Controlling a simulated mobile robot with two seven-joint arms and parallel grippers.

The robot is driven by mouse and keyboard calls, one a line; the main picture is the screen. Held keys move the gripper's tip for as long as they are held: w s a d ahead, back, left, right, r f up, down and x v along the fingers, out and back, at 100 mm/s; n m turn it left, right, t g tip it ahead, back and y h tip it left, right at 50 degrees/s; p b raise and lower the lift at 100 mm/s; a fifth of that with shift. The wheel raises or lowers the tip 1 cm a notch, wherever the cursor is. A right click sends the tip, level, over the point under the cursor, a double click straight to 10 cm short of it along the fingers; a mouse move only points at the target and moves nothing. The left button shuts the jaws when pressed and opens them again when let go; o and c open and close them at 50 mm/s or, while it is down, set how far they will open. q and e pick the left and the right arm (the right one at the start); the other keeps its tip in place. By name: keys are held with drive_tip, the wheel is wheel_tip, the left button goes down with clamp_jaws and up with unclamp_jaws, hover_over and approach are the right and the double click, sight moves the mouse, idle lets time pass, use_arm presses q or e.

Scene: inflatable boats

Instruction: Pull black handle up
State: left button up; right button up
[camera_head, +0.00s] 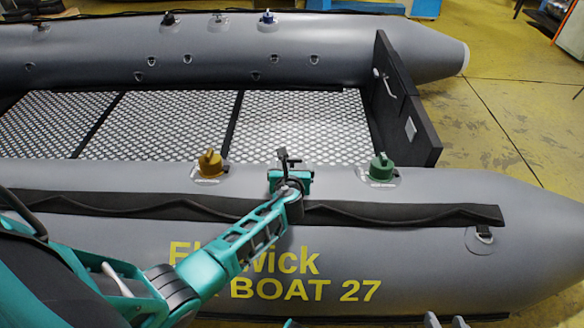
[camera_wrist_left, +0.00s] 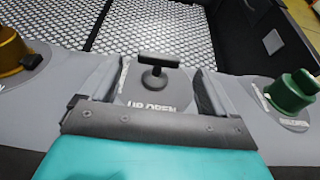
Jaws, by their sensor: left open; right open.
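The black handle (camera_wrist_left: 158,66) is a T-shaped knob on a round grey plate lettered "UP OPEN", on the near tube of the grey boat (camera_head: 400,200). In the head view the handle (camera_head: 283,156) shows just past my left gripper (camera_head: 288,172), which partly hides its base. In the left wrist view my left gripper (camera_wrist_left: 156,72) is open, with one grey finger on each side of the handle and visible room between. My right gripper (camera_head: 446,321) shows only its fingertips at the bottom edge, apart and empty, in front of the boat.
A yellow-brown valve knob (camera_head: 210,164) stands left of the handle and a green one (camera_head: 381,167) right of it. A black strip (camera_head: 400,214) runs along the tube's side. The patterned boat floor (camera_head: 290,125) behind is clear.

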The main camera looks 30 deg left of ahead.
sight(292, 160)
use_arm(q)
drive_tip(key=b+x, duration=0.1)
drive_tip(key=x, duration=0.1)
drive_tip(key=shift+w+a+f, duration=0.1)
drive_tip(key=shift+w+f, duration=0.2)
drive_tip(key=shift+f, duration=0.05)
drive_tip(key=shift+w+a+b, duration=0.25)
drive_tip(key=shift+w+b, duration=0.05)
drive_tip(key=shift+w, duration=0.2)
use_arm(e)
drive_tip(key=shift+w+a, duration=0.3)
drive_tip(key=shift+a, duration=0.35)
use_arm(q)
drive_tip(key=shift+c, duration=0.3)
drive_tip(key=c, duration=1.5)
drive_tip(key=shift+o, duration=0.2)
drive_tip(key=r+p, duration=0.2)
drive_tip(key=p, duration=0.1)
drive_tip(key=shift+w+a+r, duration=0.15)
drive_tip(key=shift+w+r, duration=0.05)
drive_tip(key=shift+r, duration=0.3)
drive_tip(key=shift+w, duration=0.1)
drive_tip(key=o, duration=1.5)
use_arm(e)
drive_tip(key=shift+s+d+r, duration=0.15)
drive_tip(key=shift+d+r, duration=0.4)
drive_tip(key=shift+r, duration=0.15)
